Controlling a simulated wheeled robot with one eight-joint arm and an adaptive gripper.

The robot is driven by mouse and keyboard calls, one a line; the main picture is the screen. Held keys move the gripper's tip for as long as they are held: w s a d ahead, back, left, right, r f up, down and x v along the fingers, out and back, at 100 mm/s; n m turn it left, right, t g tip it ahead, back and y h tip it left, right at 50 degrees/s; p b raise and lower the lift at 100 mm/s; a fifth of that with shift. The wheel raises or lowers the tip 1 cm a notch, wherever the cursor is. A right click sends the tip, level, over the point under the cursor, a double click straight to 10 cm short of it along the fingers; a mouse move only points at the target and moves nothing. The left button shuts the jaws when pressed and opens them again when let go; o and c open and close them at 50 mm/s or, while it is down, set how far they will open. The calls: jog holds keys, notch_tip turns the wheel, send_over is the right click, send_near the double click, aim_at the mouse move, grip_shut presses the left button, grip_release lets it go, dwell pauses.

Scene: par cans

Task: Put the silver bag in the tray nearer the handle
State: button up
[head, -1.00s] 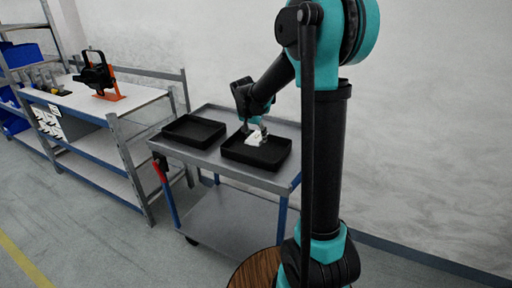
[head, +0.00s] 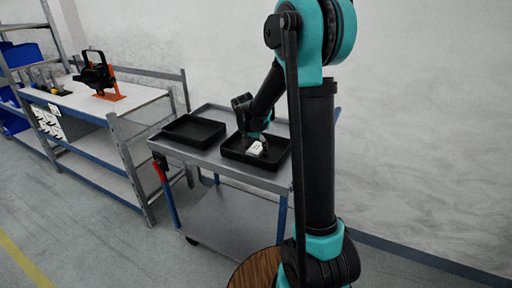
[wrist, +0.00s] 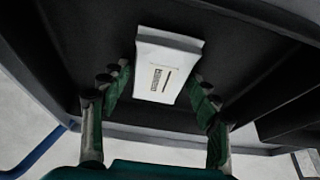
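The silver bag, pale with a small printed label, is in the right black tray (head: 232,158). It shows in the head view (head: 255,149) and in the wrist view (wrist: 166,68). My gripper (wrist: 158,92) reaches down into that tray with its fingers apart, one on each side of the bag. A gap shows between the left finger and the bag; the right finger is close to its edge, and contact is unclear. The left black tray (head: 194,131) looks empty. A red part, perhaps the handle (head: 160,168), is at the cart's left end.
Both trays stand on a grey metal cart (head: 212,161) by the wall. A workbench (head: 125,97) with an orange and black device (head: 98,76) is to the left, with shelves and blue bins (head: 22,55) beyond. A round wooden top (head: 257,270) is in front.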

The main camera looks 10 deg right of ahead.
jog(key=shift+o, duration=0.7)
jog(key=shift+r, duration=0.1)
jog(key=v, duration=1.2)
jog(key=shift+w, duration=0.1)
dwell(0.6)
